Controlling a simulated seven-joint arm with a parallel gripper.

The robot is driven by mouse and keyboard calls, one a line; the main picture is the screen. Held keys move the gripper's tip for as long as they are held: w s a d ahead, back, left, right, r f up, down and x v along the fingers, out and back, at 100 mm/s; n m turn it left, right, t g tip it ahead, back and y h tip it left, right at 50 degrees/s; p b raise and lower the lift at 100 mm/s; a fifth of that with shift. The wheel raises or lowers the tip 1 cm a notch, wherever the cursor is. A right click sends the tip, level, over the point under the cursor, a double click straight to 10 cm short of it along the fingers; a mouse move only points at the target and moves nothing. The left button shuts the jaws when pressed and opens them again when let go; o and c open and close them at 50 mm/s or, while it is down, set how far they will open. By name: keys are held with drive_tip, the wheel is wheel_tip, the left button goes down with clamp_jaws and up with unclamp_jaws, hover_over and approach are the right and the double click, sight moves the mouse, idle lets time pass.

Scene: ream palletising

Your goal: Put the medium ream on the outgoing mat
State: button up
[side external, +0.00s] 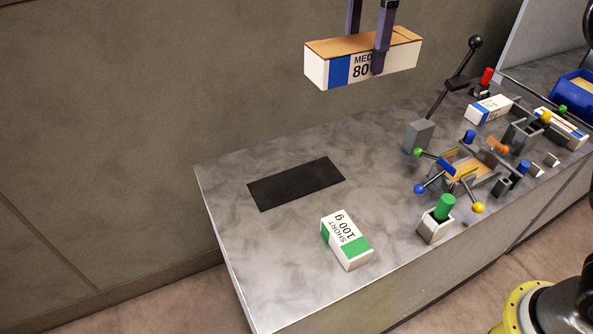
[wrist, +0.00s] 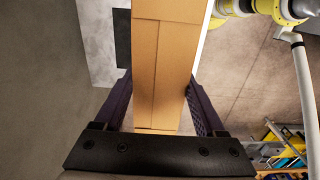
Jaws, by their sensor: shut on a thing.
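The medium ream (side external: 347,66) is a long white box with a brown top, a blue band and the print "MED 80". My gripper (side external: 370,50) is shut on it and holds it high above the table. In the wrist view the brown top of the ream (wrist: 160,65) fills the middle, between the two fingers of my gripper (wrist: 165,110). The outgoing mat is likely the black mat (side external: 296,184), which lies bare at the table's left end. A dark strip of the mat (wrist: 122,38) shows left of the ream in the wrist view.
A short white and green ream (side external: 346,240) lies on the table (side external: 300,279) near the mat's front right. A clamp with coloured knobs (side external: 462,168), a green-topped block (side external: 438,219), a lever (side external: 453,84) and other reams (side external: 489,109) crowd the right. A blue bin (side external: 574,95) stands at far right.

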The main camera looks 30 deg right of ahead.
wheel_tip(320, 180, down, 23)
drive_tip(key=w+a+f, duration=0.1)
drive_tip(key=w+f, duration=0.2)
drive_tip(key=w, duration=0.1)
drive_tip(key=w+a+f, duration=0.2)
drive_tip(key=w+f, duration=0.1)
drive_tip(key=w, duration=0.1)
drive_tip(key=w+a+f, duration=0.1)
drive_tip(key=w+f, duration=0.1)
drive_tip(key=w, duration=0.2)
drive_tip(key=shift+a+f, duration=0.35)
drive_tip(key=shift+f, duration=0.05)
drive_tip(key=shift+w+a+f, duration=0.15)
drive_tip(key=shift+w+f, duration=0.25)
drive_tip(key=shift+f, duration=0.05)
drive_tip(key=shift+w+f, duration=0.15)
drive_tip(key=shift+f, duration=1.5)
drive_tip(key=shift+f, duration=0.2)
drive_tip(key=o, duration=1.5)
